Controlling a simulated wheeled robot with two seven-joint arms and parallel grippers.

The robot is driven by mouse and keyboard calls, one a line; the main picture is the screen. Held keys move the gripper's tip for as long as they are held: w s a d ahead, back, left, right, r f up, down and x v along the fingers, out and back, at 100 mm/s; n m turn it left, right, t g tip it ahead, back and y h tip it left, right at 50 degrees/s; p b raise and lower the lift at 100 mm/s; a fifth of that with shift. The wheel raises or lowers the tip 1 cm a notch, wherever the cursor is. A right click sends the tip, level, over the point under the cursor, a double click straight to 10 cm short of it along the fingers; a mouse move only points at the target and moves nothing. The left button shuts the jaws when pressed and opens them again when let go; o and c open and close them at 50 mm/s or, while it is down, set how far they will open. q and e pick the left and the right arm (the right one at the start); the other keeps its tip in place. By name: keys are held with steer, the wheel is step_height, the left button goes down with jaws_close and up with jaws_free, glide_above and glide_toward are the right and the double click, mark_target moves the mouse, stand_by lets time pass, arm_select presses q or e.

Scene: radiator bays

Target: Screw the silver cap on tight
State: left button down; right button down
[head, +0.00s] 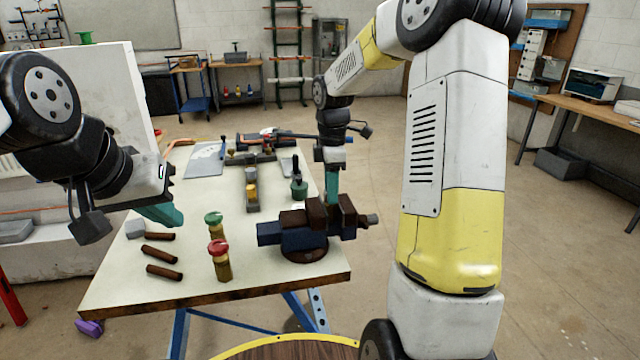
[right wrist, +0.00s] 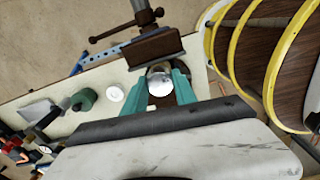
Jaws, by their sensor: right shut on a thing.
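The silver cap (right wrist: 159,78) shows in the right wrist view as a round shiny top. My right gripper (right wrist: 159,88) has its teal fingers on either side of it, shut on it. In the head view my right gripper (head: 333,192) points straight down at the vise (head: 284,233), and the cap is hidden there. The vise's brown jaw (right wrist: 152,48) is right beside the cap in the wrist view. What is under the cap is hidden. My left gripper (head: 162,214) hangs over the table's left side, away from the vise; its finger gap does not show.
On the table (head: 110,285) stand a red-topped brass fitting (head: 219,262) and a green-topped one (head: 214,224). Several brown rods (head: 163,272) lie at the left. A dark green pot (head: 299,188) stands behind the vise.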

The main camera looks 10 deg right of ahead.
steer(key=m, duration=2)
steer(key=shift+m, duration=0.3)
steer(key=c, duration=1.2)
jaws_free()
steer(key=shift+o, duration=0.2)
